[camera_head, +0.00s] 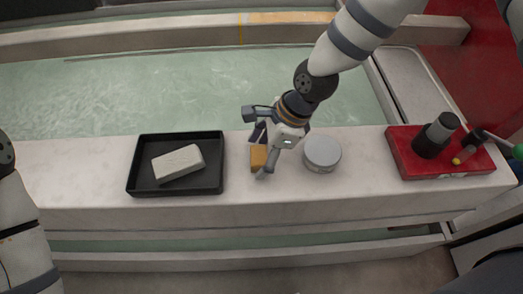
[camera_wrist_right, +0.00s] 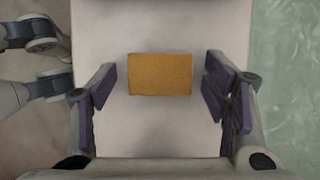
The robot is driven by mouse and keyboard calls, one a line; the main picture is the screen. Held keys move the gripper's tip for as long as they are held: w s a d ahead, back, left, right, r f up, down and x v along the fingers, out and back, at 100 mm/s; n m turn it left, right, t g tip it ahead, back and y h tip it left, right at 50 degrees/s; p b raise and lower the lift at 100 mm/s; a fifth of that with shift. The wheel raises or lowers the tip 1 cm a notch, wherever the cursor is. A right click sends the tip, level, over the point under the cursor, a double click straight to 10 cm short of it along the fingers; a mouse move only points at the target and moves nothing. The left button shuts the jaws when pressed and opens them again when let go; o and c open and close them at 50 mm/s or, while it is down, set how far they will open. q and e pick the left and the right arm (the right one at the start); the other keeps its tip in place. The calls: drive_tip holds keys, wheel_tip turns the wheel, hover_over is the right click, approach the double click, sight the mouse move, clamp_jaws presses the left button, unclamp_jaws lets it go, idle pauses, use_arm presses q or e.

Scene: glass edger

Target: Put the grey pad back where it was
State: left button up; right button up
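The grey pad (camera_head: 178,163) is a pale grey block lying in a shallow black tray (camera_head: 212,180) on the ledge. My right gripper (camera_head: 262,156) is away to the right of the tray, over an orange block (camera_head: 258,157). In the right wrist view the gripper (camera_wrist_right: 158,88) is open, its fingers wide apart. The orange block (camera_wrist_right: 160,74) shows between and beyond them, with a gap on each side. The right gripper partly hides this block in the head view. Part of my left arm shows at the left edge, but its gripper is not identifiable.
A round grey-white tin (camera_head: 322,153) stands just right of my right gripper. A red tray (camera_head: 405,165) with dark cylinders (camera_head: 434,137) is at the right end of the ledge (camera_head: 70,175). The ledge is clear left of the black tray. Greenish glass (camera_head: 190,90) lies behind.

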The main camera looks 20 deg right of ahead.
drive_tip(key=shift+r, duration=0.15)
use_arm(q)
drive_tip(key=shift+t, duration=0.6)
drive_tip(key=w+r+p, duration=0.2)
drive_tip(key=w+r, duration=0.1)
use_arm(e)
drive_tip(key=v, duration=1.2)
use_arm(q)
drive_tip(key=shift+f, duration=0.1)
